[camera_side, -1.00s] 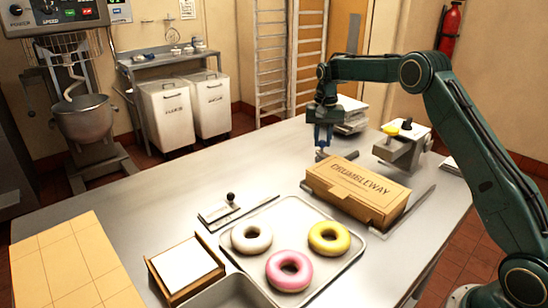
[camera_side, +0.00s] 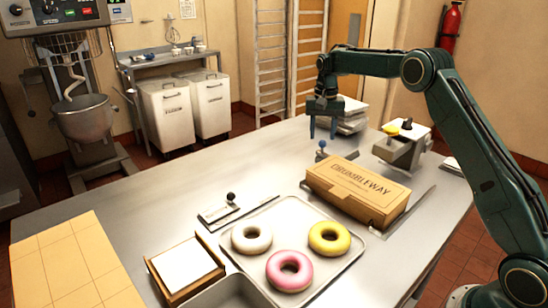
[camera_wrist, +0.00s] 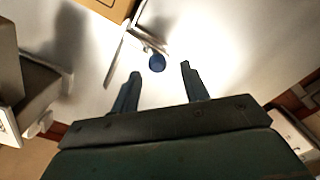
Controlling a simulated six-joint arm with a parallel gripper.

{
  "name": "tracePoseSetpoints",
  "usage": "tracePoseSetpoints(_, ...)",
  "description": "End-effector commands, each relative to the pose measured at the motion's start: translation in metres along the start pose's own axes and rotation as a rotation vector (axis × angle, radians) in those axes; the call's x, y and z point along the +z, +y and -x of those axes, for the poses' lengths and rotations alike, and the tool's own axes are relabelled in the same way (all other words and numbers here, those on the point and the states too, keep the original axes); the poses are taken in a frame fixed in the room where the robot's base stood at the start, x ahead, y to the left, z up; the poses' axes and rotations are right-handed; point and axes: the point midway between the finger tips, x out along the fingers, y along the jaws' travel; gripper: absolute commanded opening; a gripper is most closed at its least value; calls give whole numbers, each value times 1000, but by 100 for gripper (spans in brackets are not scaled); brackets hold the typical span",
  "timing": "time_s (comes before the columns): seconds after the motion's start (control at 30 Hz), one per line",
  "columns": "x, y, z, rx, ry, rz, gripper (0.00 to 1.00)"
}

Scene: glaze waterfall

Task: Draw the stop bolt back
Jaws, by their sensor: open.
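A small blue knob (camera_side: 321,146) stands on the table behind the box and looks like the handle of the stop bolt. In the wrist view the blue knob (camera_wrist: 157,63) shows just beyond and between my fingertips, beside a thin metal bar (camera_wrist: 150,40). My gripper (camera_side: 323,134) is above the knob, pointing down, open and empty. In the wrist view its two fingers (camera_wrist: 160,70) are spread apart. How the knob joins the bar is too small to tell.
A CRUMBLEWAY box (camera_side: 358,190) lies between metal rails in front of the knob. A tray (camera_side: 285,212) holds white, pink and yellow donuts. A black-knobbed plate (camera_side: 222,209) is left of it.

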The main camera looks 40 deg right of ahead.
Motion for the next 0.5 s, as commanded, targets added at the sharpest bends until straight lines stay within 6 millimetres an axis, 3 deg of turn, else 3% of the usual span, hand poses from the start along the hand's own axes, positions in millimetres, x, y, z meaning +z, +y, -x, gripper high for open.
tracePoseSetpoints(0.5,-1,-1,78,-3,5,1,45)
